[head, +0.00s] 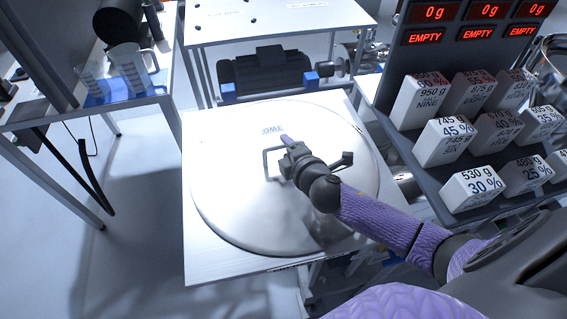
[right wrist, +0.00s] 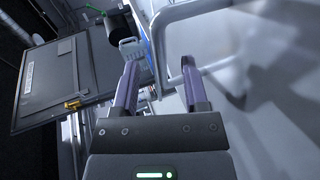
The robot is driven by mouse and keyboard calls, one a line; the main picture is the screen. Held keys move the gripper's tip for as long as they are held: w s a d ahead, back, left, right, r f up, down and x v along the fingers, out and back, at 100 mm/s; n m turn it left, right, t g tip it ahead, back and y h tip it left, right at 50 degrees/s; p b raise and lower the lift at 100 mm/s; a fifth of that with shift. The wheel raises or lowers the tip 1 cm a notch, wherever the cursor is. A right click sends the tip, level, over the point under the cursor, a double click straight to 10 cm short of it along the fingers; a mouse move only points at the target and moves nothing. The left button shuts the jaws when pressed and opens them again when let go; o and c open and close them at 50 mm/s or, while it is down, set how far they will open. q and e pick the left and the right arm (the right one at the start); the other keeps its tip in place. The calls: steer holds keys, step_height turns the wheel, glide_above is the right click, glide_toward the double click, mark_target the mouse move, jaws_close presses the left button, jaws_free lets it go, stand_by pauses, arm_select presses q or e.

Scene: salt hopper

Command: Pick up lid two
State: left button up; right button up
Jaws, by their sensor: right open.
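Lid two is a large round pale lid (head: 235,205) lying flat on a square metal top, with small blue lettering that appears upside down from here. A grey loop handle (head: 267,163) stands up from its middle, partly hidden by my right gripper (head: 287,146). In the right wrist view the open right gripper (right wrist: 160,72) has the handle (right wrist: 158,40) close to its fingertips, with one bar showing in the gap between the fingers. I cannot tell whether the fingers touch it. My left gripper is not in view.
At right a dark rack (head: 400,150) holds several white labelled weight blocks under red displays. A side table (head: 60,115) at left carries clear jugs (head: 128,68). A white table (head: 275,18) stands behind the lid. The floor at lower left is clear.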

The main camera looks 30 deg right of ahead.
steer(key=shift+x, duration=1.2)
jaws_close()
stand_by(0.4)
